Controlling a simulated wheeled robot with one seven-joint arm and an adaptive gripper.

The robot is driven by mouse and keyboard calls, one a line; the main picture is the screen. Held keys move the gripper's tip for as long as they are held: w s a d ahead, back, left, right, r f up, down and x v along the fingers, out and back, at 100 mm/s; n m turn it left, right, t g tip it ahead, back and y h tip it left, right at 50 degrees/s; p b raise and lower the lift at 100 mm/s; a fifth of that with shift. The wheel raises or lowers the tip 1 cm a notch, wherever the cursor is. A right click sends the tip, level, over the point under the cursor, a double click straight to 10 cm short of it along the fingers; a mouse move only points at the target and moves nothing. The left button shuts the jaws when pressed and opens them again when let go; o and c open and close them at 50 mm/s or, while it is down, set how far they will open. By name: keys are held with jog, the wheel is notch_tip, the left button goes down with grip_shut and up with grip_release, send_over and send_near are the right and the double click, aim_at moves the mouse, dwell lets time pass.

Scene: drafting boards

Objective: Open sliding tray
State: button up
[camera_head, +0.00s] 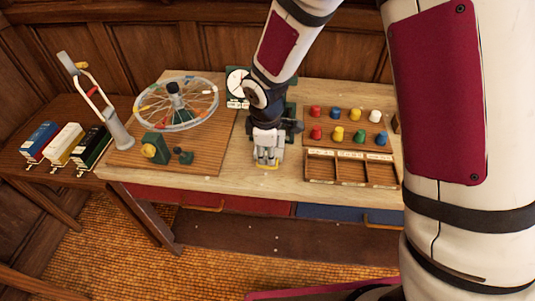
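Two drawer-like sliding trays sit under the front edge of the wooden table (225,180). The red tray (178,198) is at the left, with a yellow handle (210,208). The blue tray (335,213) is at the right, with a yellow handle (382,223). Both fronts look roughly flush under the tabletop. My gripper (267,160) points down above the middle of the table, behind its front edge and apart from both handles. A small yellow piece shows at its fingertips; I cannot tell what it is. The finger gap is unclear.
A spoked wheel (177,101) and a green block (154,147) stand on a board at left. Several colored pegs (338,134) and an empty compartment box (352,171) are at right. Toy wagons (62,145) stand on the left side table. The floor in front is open.

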notch_tip(320, 180, up, 7)
jog(key=s+p, duration=0.1)
jog(key=p, duration=0.1)
jog(key=shift+r+p, duration=0.15)
jog(key=shift+p, duration=0.2)
dwell(0.5)
jog(key=shift+s+a, duration=0.1)
notch_tip(320, 180, up, 12)
jog(key=s, duration=0.2)
jog(key=shift+a, duration=0.2)
dwell(0.3)
dwell(0.4)
jog(key=s+d+r+m+t+b, duration=0.1)
jog(key=s+d+r+m, duration=0.3)
jog(key=s+d+m, duration=0.15)
jog(key=s+d+r+m+t+b, duration=0.1)
jog(key=s+d+r+m+b, duration=0.1)
jog(key=s+d+r+m, duration=0.4)
jog(key=s+d+f+m+t+b, duration=0.1)
jog(key=s+d+f+m, duration=0.1)
jog(key=s+d+m, duration=0.2)
jog(key=shift+s+d+t, duration=0.15)
jog(key=shift+s+t, duration=0.15)
jog(key=shift+s, duration=0.5)
